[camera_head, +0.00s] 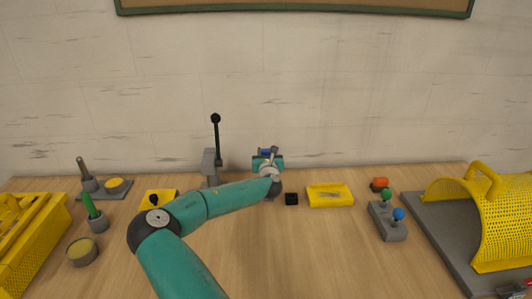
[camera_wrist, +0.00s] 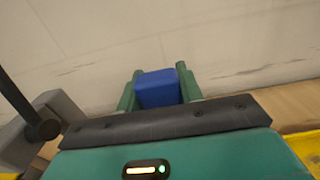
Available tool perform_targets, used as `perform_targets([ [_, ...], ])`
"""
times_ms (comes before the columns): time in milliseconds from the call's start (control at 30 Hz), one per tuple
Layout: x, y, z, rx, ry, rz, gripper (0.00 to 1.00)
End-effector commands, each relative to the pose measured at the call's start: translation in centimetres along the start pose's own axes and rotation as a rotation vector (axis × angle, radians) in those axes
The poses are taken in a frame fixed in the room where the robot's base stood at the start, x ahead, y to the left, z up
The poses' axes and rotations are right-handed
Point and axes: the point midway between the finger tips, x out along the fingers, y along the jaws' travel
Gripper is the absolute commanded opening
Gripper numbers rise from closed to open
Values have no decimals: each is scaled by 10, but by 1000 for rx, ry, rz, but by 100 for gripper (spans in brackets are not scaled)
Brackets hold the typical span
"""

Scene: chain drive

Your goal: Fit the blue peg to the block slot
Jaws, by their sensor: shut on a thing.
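My gripper (camera_head: 266,157) is above the back of the table, near the wall, left of centre in the right half of the head view. It is shut on the blue peg (camera_head: 265,152), a short blue piece with flat sides. In the wrist view the blue peg (camera_wrist: 158,88) sits between the two green fingers of my gripper (camera_wrist: 160,90). Its far end is hidden. A small black block (camera_head: 291,198) stands on the table to the right of my gripper; I cannot make out a slot in it.
A grey lever stand (camera_head: 210,166) with a black knob is close on the left. A yellow tray (camera_head: 330,195) lies to the right. A grey base (camera_head: 388,221) carries green and blue knobs. A yellow mesh cover (camera_head: 490,220) is far right, a yellow crate (camera_head: 35,238) far left.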

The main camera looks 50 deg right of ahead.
Motion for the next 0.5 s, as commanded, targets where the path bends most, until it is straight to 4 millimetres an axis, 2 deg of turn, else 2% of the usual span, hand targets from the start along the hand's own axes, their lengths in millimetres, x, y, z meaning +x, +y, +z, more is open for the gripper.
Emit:
perform_targets([
  [500, 0, 0, -39, -2, 3, 0, 12],
])
